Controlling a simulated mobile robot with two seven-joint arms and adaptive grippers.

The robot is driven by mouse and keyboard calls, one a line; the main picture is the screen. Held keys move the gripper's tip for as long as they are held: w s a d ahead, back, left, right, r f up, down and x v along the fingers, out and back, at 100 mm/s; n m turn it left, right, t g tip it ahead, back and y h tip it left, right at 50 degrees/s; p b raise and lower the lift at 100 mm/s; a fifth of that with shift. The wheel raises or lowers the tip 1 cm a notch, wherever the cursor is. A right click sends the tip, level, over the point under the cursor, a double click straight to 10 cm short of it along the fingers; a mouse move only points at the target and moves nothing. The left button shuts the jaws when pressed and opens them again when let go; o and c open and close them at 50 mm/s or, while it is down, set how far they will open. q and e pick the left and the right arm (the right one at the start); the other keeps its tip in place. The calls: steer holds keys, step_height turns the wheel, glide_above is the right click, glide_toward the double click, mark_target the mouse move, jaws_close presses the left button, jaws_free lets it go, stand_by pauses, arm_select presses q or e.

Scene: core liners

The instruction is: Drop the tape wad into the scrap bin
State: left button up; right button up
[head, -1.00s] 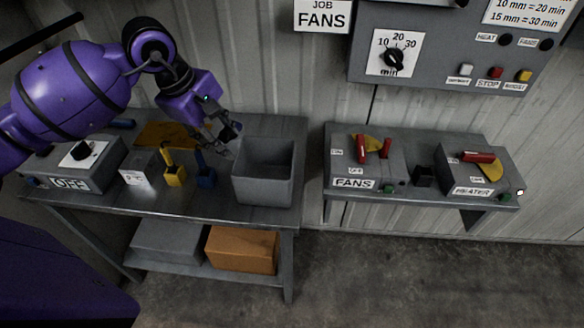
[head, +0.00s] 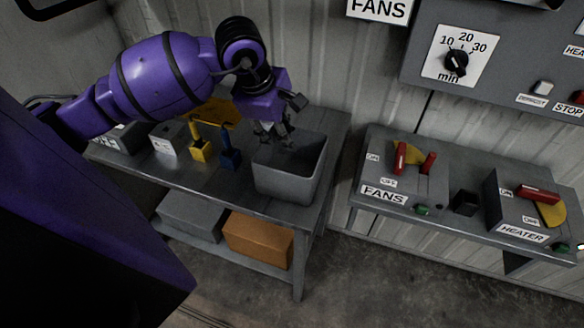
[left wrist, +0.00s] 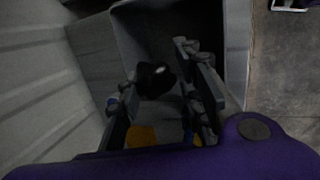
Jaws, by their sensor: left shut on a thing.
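The scrap bin, a grey open-topped box (head: 284,181), stands on the right end of the left bench. It also shows in the left wrist view, with its wall (left wrist: 237,48) around a dark inside. My left gripper (head: 276,134) is over the bin's opening, near its back left side. In the left wrist view a small black wad (left wrist: 153,82), taken to be the tape wad, sits between the fingers, and the gripper is shut on it. The wad cannot be made out in the head view. My right gripper is not in view.
Left of the bin stand a blue-handled tool (head: 230,158), a yellow-handled tool (head: 201,151) and a small labelled box (head: 166,140). A yellow cloth (head: 212,113) lies behind. The right bench carries the FANS switch box (head: 385,194) and the HEATER switch box (head: 522,233).

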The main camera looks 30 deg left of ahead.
arm_select(q)
step_height(320, 180, down, 2)
steer(key=o, duration=1)
steer(key=shift+r, duration=0.2)
steer(key=v, duration=1.1)
steer(key=shift+r, duration=0.3)
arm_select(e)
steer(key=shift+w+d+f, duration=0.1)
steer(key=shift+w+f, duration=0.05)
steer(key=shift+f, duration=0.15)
arm_select(q)
steer(key=shift+s+f, duration=0.1)
steer(key=shift+s, duration=0.05)
